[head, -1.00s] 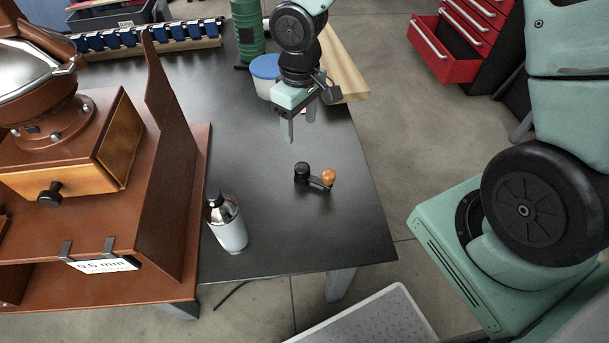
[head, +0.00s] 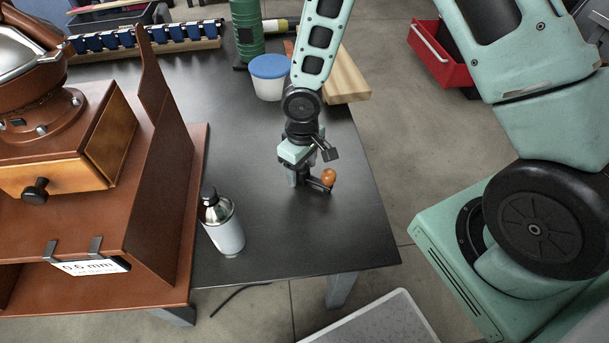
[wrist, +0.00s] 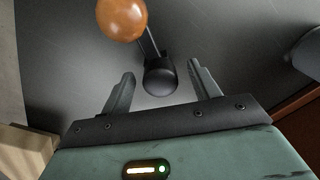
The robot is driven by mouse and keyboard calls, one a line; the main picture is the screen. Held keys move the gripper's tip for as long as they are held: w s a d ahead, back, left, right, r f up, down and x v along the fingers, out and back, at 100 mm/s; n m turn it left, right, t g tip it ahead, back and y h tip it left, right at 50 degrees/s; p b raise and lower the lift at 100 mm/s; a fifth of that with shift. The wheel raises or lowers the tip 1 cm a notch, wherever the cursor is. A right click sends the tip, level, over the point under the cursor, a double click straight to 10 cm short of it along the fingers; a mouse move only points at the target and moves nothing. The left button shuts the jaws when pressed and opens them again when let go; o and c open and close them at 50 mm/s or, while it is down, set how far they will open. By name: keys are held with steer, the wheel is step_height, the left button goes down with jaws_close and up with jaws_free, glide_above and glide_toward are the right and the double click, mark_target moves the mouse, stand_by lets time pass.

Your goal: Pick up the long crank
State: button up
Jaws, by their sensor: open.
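The long crank lies on the dark tabletop, with an orange ball knob (head: 329,177) at one end, a dark arm (head: 316,185) and a black hub at the other. In the wrist view the black hub (wrist: 160,77) sits between and just ahead of the fingertips, and the orange knob (wrist: 122,18) is beyond it, at the top. My gripper (wrist: 162,78) is open, pointing down at the hub end, its fingers on either side of it with gaps. In the head view my gripper (head: 302,180) hides the hub.
A silver bottle (head: 224,228) with a black cap stands left of the crank, beside the brown grinder stand (head: 165,200). A white tub with a blue lid (head: 269,77), a green cylinder (head: 247,30) and a wooden block (head: 345,85) stand behind. The table's right edge is close.

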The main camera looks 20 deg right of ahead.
steer(key=shift+f, duration=0.4)
steer(key=shift+r, duration=0.1)
steer(key=c, duration=1.3)
